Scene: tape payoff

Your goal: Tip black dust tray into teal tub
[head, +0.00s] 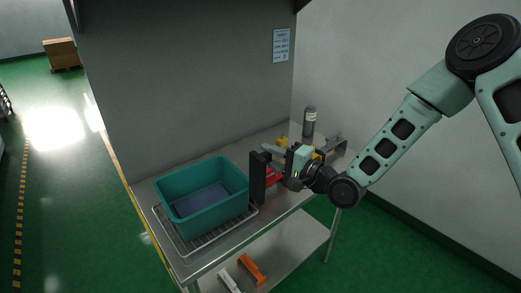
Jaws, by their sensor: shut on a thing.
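The teal tub (212,208) sits on a wire rack at the left part of the metal bench, with its open top up and a blue-grey area inside. The black dust tray (257,178) stands on edge, nearly vertical, just right of the tub's right side. My gripper (271,172) comes in from the right and is shut on the tray. The tray's far face and any dust in it cannot be made out. Whether the tray touches the tub or the bench is unclear.
The wire rack (178,238) sticks out around the tub. A grey bottle (309,122) and yellow and grey items stand behind my gripper. A lower shelf (285,254) holds an orange piece (252,269) and a white piece (229,281). A grey wall panel (190,90) rises behind the bench.

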